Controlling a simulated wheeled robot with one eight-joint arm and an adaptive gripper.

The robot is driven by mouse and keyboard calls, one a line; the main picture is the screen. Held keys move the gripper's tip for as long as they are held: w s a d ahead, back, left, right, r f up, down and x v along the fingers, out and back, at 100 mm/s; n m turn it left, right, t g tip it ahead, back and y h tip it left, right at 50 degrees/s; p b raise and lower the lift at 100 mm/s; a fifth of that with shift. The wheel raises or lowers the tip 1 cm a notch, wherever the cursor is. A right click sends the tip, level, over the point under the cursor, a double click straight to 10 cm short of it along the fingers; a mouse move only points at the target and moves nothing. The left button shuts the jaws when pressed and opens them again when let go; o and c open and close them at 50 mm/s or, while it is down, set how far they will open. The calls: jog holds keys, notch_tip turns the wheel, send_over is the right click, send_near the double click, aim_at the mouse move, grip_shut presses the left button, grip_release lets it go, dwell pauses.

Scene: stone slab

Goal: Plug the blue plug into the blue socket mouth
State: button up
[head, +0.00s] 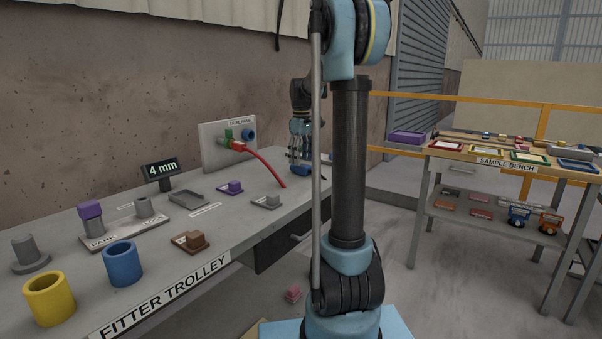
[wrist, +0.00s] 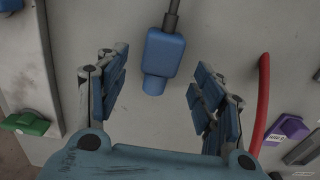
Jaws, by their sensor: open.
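The blue plug (wrist: 163,58) lies on the grey trolley top in the wrist view, with its dark cable running up out of the picture and its narrower nose toward my palm. My gripper (wrist: 153,78) is open, its padded fingers to the left and right of the plug, with a gap on both sides. In the head view my gripper (head: 301,142) hangs low over the far end of the trolley, and the plug is hard to tell apart from my blue fingers. The blue socket mouth (head: 249,135) is on the upright panel (head: 214,150), left of my gripper.
A green fitting (head: 228,134) and a red cable (head: 262,161) come from the panel; the cable runs right of my fingers in the wrist view (wrist: 261,105). A purple block (head: 233,187), grey blocks and cups stand on the trolley (head: 165,235). A sample bench (head: 500,158) stands at right.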

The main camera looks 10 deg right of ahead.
aim_at(302, 164)
jog(key=shift+s+d+f, duration=0.1)
jog(key=shift+d+f, duration=0.05)
jog(key=shift+f, duration=2.1)
jog(key=c, duration=1.2)
